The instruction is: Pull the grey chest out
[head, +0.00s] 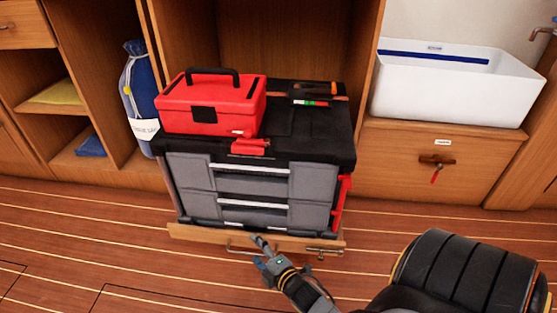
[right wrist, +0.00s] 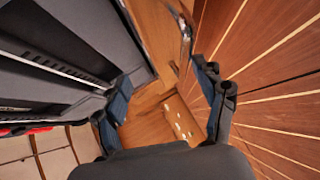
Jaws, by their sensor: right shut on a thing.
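The grey chest (head: 250,190) has grey drawer fronts with pale handle strips and a black top. It stands upright on a low wooden slide-out base (head: 205,235), in front of a tall open bay. The base's front has a metal bar handle (head: 238,249) and a latch (head: 324,252). My right gripper (head: 262,246) is at the right end of the bar handle and shut on it, though the contact is partly hidden. In the right wrist view, the chest's grey front (right wrist: 65,45) is at the left of the fingers. My left gripper is not in view.
A red toolbox (head: 212,105) and small tools (head: 315,98) lie on the chest. A red clip (head: 341,203) hangs on its right side. A blue bag (head: 140,95) stands left, a white basin (head: 455,85) on the right cabinet. The striped floor (head: 110,240) in front is clear.

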